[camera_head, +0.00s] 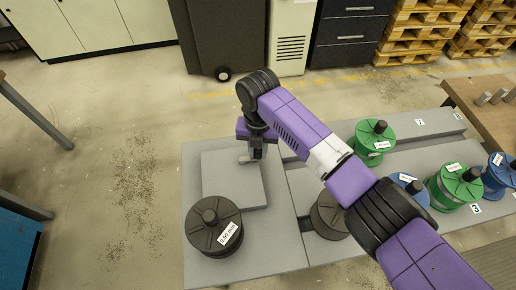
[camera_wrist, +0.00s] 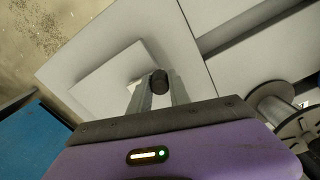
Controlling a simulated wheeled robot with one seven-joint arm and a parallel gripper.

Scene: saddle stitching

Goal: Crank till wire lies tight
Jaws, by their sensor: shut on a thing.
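My gripper (camera_wrist: 160,92) points down over the light grey block at the table's left end. Its fingers are shut on a dark round knob (camera_wrist: 159,80), which looks like the crank's handle. A small pale piece beside the knob shows in the wrist view; the rest of the crank is hidden by my fingers. In the head view my gripper (camera_head: 256,153) stands above the raised square plate (camera_head: 229,192). I cannot make out the wire in either view. A dark grey spool (camera_head: 208,236) with a label stands in front of the plate.
Another dark spool (camera_head: 326,222) is partly hidden behind my arm. Green spools (camera_head: 370,143) and blue spools (camera_head: 496,175) stand along the grey table to the right. The floor left of the table is clear, with a blue cabinet (camera_head: 18,245) at the left edge.

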